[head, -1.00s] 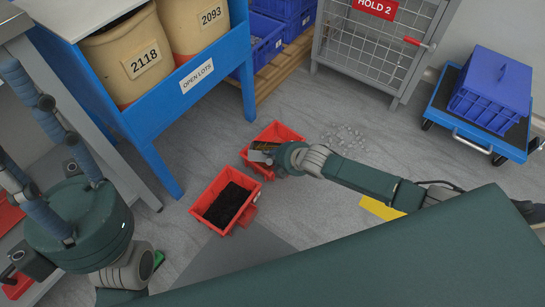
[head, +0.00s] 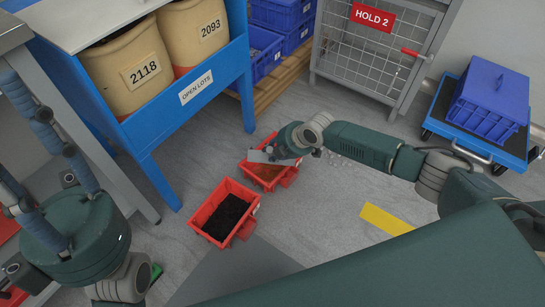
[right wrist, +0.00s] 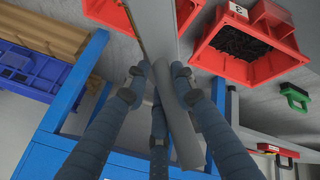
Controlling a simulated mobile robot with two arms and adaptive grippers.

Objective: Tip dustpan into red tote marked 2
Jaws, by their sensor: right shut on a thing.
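My right gripper (head: 296,141) is shut on the grey dustpan (head: 266,157), whose handle (right wrist: 180,125) lies between its blue fingers in the right wrist view. The dustpan is tilted above the farther red tote (head: 287,178), hiding part of it. Brown material (head: 266,171) shows inside that tote. I cannot read its number. The nearer red tote (head: 246,229) holds black granules; in the right wrist view this tote (right wrist: 213,63) has a white label with what looks like a 3. My left gripper (head: 10,130) is empty at the left edge, its blue fingers spread apart.
A blue stand (head: 158,172) with tan bins is left of the totes. Pale bits lie on the floor, partly behind my arm. A blue trolley (head: 515,151) is at right. Floor by the yellow strip (head: 386,219) is clear.

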